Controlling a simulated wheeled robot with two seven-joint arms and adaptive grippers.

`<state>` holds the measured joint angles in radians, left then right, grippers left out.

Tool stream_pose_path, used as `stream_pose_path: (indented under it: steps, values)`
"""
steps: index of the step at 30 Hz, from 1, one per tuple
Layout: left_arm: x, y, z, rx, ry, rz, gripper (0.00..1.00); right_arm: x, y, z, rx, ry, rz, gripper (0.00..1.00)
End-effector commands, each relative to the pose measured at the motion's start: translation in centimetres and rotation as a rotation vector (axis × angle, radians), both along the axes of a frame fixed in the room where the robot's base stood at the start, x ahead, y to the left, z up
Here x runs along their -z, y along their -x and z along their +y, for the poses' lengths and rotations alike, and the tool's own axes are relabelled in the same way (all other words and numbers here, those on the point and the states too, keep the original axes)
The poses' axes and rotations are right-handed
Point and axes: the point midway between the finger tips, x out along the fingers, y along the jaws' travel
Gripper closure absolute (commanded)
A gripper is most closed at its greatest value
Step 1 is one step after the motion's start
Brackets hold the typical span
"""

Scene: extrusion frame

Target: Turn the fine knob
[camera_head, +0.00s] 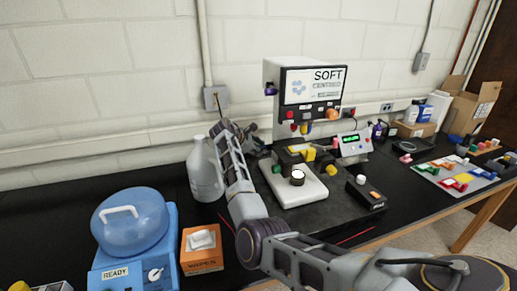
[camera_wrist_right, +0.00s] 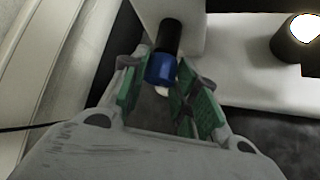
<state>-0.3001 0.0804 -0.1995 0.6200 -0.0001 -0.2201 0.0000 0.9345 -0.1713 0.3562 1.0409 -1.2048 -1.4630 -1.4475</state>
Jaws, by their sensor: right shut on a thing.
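A blue knob (camera_wrist_right: 161,68) on the end of a black shaft sticks out from the side of a white body in the right wrist view. It looks like the fine knob. My right gripper (camera_wrist_right: 158,88) has its green-padded fingers on either side of the blue knob and is shut on it. In the head view my right gripper (camera_head: 252,137) is at the left side of the white machine (camera_head: 272,75) with the "SOFT" screen; the blue knob is hidden there behind the gripper. My left gripper is not in view.
A clear jug (camera_head: 203,173) stands left of my right forearm. A blue-lidded device (camera_head: 130,225) and an orange wipes box (camera_head: 203,258) are at the front left. A white plate (camera_head: 300,190) and a black box (camera_head: 366,194) are right of the arm.

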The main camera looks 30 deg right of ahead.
Motion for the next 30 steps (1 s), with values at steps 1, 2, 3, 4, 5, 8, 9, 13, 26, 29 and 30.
stream_pose_path:
  steps: [1, 2, 3, 4, 5, 8, 9, 13, 26, 29, 30]
  values:
    - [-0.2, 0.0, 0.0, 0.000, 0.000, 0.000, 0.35, 0.0, 0.1, 0.0, 0.000, 0.004, -0.010, 0.94]
    - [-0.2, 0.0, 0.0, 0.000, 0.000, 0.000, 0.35, 0.0, 0.1, 0.0, 0.001, 0.005, -0.018, 0.94]
    - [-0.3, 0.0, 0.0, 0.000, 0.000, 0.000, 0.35, 0.0, 0.1, 0.0, 0.000, 0.008, -0.030, 0.94]
    - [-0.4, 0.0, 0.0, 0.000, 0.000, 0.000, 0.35, 0.0, 0.1, 0.0, 0.000, 0.011, -0.039, 0.94]
    - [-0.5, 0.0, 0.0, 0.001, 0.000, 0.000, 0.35, 0.1, 0.1, 0.0, 0.000, 0.014, -0.050, 0.94]
    - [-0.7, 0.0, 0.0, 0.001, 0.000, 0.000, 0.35, 0.1, 0.2, 0.0, 0.000, 0.022, -0.089, 0.94]
    - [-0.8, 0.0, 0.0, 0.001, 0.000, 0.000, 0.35, 0.1, 0.2, 0.0, 0.002, 0.026, -0.109, 0.94]
    - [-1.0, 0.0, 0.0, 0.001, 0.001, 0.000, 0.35, 0.1, 0.3, 0.0, 0.001, 0.044, -0.172, 0.94]
    - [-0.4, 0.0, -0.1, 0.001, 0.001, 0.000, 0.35, 0.6, 0.5, 0.0, 0.001, 0.103, -0.417, 0.94]
    - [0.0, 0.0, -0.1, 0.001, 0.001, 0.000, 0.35, 0.6, 0.5, 0.1, 0.000, 0.116, -0.475, 0.94]
    - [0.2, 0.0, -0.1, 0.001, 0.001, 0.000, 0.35, 0.7, 0.5, 0.0, 0.000, 0.121, -0.494, 0.94]
